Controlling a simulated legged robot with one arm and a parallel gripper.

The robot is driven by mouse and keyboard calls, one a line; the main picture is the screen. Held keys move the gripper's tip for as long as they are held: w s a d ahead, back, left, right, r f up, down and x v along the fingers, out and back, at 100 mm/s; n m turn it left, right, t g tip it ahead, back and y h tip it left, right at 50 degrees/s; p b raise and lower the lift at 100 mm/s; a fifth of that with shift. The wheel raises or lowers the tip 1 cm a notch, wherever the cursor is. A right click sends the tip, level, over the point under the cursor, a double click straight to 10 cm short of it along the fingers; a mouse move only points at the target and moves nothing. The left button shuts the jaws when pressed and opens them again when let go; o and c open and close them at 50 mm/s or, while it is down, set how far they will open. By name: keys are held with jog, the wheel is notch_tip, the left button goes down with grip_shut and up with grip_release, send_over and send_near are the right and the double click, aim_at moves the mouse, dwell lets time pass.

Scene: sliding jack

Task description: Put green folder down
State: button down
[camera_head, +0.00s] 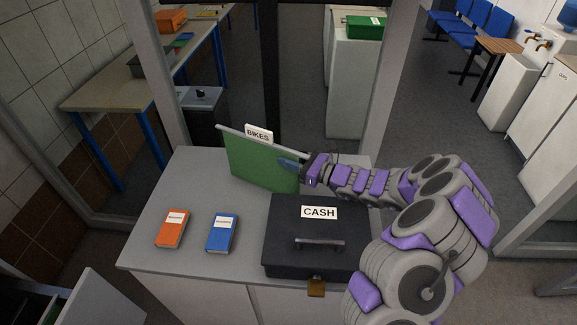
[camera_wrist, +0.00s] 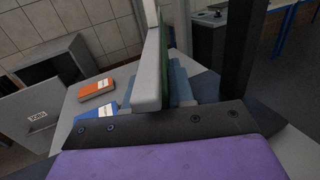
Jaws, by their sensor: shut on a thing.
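The green folder (camera_head: 258,164) stands upright on edge at the back of the grey cabinet top (camera_head: 180,190), behind the black cash box. A white tab reading "BIKES" (camera_head: 259,134) rises from its top edge. My gripper (camera_head: 293,165) is shut on the folder's right end. In the wrist view the folder (camera_wrist: 167,35) is edge-on between the blue-grey fingers (camera_wrist: 180,85). Its lower edge looks at or just above the cabinet top; I cannot tell whether it touches.
The black cash box (camera_head: 290,225) with a padlock (camera_head: 316,287) fills the front right of the cabinet top. An orange book (camera_head: 172,229) and a blue book (camera_head: 221,233) lie at the front left. The back left is clear. Window posts stand behind.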

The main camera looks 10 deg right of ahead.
jog(key=shift+a+f, duration=0.2)
jog(key=shift+f, duration=0.25)
jog(key=shift+a+f, duration=0.2)
jog(key=shift+f, duration=0.25)
jog(key=c, duration=1)
grip_release()
jog(key=shift+d, duration=0.3)
jog(key=shift+o, duration=0.2)
